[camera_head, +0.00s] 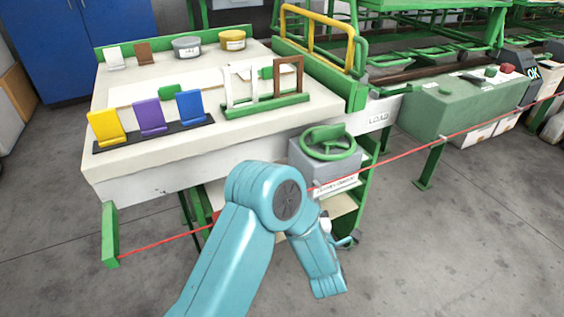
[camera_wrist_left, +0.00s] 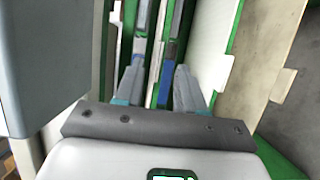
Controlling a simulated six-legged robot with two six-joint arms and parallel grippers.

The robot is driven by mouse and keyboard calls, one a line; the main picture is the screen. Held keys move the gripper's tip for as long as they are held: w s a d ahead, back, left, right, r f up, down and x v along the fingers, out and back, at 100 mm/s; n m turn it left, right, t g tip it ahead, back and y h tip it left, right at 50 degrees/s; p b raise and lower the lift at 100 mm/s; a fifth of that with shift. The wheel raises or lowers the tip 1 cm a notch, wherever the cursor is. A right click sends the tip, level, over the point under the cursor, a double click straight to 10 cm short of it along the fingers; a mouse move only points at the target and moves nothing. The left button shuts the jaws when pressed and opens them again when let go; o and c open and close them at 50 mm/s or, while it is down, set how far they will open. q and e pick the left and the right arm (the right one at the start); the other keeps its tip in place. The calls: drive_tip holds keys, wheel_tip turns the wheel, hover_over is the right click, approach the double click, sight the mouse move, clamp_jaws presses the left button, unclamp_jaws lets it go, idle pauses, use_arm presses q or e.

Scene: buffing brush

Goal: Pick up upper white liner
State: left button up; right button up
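A small white upright plate (camera_head: 115,57) stands at the back left of the table, beside a brown one. A white open frame (camera_head: 240,86) stands on a green base in the middle right. I cannot tell which white piece is the upper white liner. My left arm reaches in front of the table, and its gripper is mostly hidden in the head view. In the left wrist view my left gripper (camera_wrist_left: 160,90) has its fingers apart, with nothing clearly held between them. White panels (camera_wrist_left: 212,62) lie to their right. My right gripper is not in view.
The table (camera_head: 140,185) also holds yellow (camera_head: 104,127), purple (camera_head: 150,117) and blue (camera_head: 190,106) plates, two tins and a brown frame (camera_head: 288,75). A green handwheel (camera_head: 328,142) on a grey box and a red rope (camera_head: 400,155) are near my arm. Open floor lies right.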

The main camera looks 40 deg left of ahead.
use_arm(q)
drive_tip(key=b+x, duration=0.1)
drive_tip(key=x, duration=0.3)
drive_tip(key=shift+w+a, duration=0.1)
drive_tip(key=shift+a, duration=0.2)
clamp_jaws()
drive_tip(key=shift+r, duration=0.1)
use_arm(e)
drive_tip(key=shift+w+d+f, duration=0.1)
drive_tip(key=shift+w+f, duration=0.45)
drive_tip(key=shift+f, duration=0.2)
